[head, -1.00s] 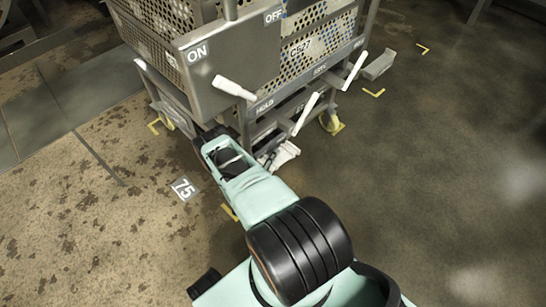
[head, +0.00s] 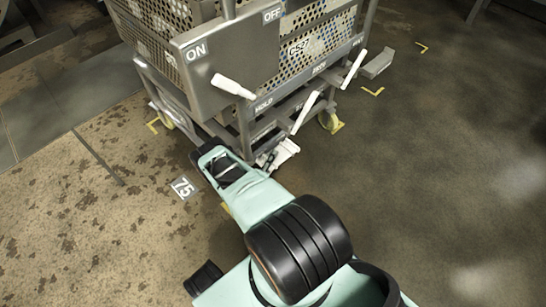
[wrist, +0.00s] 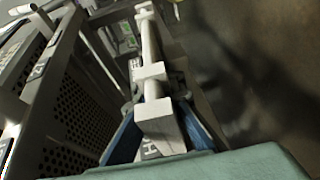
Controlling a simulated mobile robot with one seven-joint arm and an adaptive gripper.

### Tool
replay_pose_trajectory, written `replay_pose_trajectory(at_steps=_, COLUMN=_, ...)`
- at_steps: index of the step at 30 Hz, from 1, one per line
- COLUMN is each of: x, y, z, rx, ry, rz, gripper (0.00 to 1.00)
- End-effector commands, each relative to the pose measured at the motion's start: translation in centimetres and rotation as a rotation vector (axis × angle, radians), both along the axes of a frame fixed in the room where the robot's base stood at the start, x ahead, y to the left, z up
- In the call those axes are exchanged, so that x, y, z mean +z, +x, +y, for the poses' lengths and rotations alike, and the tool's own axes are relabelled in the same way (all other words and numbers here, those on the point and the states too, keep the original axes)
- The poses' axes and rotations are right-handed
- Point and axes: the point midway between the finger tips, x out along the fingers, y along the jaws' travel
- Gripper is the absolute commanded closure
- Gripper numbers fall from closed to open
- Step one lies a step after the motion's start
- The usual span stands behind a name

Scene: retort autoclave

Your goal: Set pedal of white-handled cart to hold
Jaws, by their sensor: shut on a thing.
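The cart (head: 243,128) is a grey metal frame under a perforated basket, with HOLD lettered on its front rail. A white pedal (head: 284,150) sits low at its front corner. In the wrist view the pale pedal (wrist: 152,72) runs away from me as a stepped bar, with a dark label starting with H near its close end. My gripper (wrist: 165,140) has blue pads on both sides of the pedal's near end and is shut on it. In the head view my arm reaches down to the pedal; my fingers are mostly hidden there.
White-handled levers (head: 305,113) and (head: 354,68) stick out from the cart's front. A panel marked ON and OFF (head: 222,62) carries another white handle (head: 232,87). A yellow caster (head: 331,121) stands on the floor. Open floor lies to the right.

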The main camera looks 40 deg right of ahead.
Motion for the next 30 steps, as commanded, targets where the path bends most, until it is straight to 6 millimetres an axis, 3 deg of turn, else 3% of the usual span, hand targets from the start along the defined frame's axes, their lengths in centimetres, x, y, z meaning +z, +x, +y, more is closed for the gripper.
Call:
replay_pose_trajectory(at_steps=11, x=0.0, y=0.2, z=0.0, rx=0.002, ry=-0.021, rz=-0.005, gripper=1.00)
replay_pose_trajectory(at_steps=12, x=0.0, y=0.2, z=0.0, rx=0.003, ry=-0.021, rz=-0.005, gripper=0.88)
replay_pose_trajectory(at_steps=16, x=0.0, y=0.1, z=0.0, rx=0.002, ry=-0.021, rz=-0.004, gripper=0.74)
replay_pose_trajectory(at_steps=25, x=0.1, y=0.1, z=0.0, rx=0.002, ry=-0.021, rz=-0.003, gripper=0.74)
replay_pose_trajectory(at_steps=30, x=1.1, y=0.2, z=0.1, rx=0.002, ry=-0.020, rz=-0.003, gripper=0.74)
